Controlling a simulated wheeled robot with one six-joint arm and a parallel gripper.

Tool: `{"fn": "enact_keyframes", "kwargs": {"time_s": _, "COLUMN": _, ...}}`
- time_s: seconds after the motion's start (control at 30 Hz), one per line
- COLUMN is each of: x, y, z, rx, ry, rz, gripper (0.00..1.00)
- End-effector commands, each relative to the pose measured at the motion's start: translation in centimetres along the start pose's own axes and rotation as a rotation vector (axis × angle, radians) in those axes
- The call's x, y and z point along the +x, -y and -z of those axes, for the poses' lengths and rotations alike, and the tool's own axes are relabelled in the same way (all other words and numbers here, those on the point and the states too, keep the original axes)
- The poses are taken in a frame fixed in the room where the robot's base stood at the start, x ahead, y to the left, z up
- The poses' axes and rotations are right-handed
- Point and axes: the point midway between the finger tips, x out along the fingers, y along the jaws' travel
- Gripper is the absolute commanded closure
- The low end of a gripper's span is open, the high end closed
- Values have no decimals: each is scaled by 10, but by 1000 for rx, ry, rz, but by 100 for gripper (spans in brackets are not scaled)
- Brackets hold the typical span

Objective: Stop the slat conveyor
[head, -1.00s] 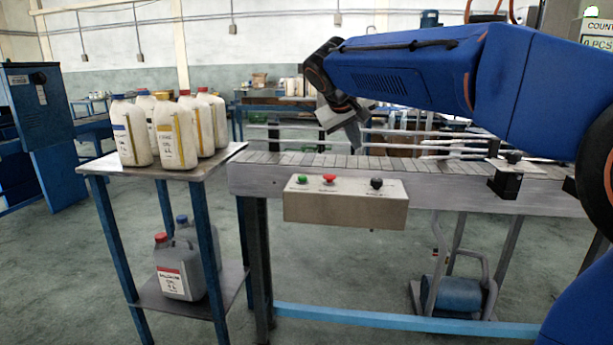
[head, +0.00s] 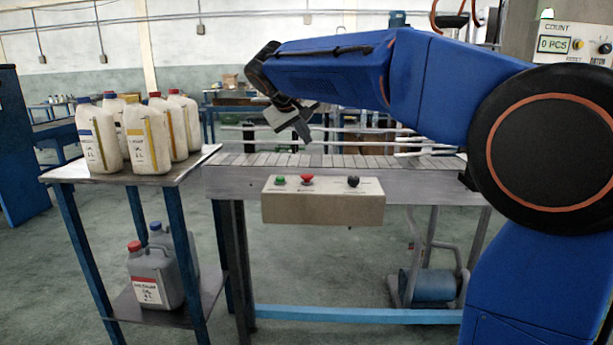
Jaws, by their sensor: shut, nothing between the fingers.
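The slat conveyor (head: 238,159) runs across the middle of the head view, its grey slats bare where I see them. On its front side hangs a beige control box (head: 322,209). The box carries a green button (head: 280,180) at left, a red button (head: 307,179) in the middle and a black knob (head: 352,181) at right. My gripper (head: 304,137) is shut and empty. It points down above the conveyor, higher than the red button and apart from it. I cannot tell its exact distance in depth.
A small two-tier table (head: 60,174) stands left of the conveyor, with several white bottles (head: 101,140) on top and grey jugs (head: 155,277) on its lower shelf. A counter box (head: 555,44) at upper right reads 0 PCS. A blue motor (head: 428,284) sits under the conveyor.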

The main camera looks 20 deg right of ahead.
Motion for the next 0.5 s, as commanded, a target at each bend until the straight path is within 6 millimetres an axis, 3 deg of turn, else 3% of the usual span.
{"fn": "enact_keyframes", "kwargs": {"time_s": 0.5, "x": 42, "y": 30, "z": -31, "rx": -2, "ry": 1, "rz": 0, "gripper": 100}}
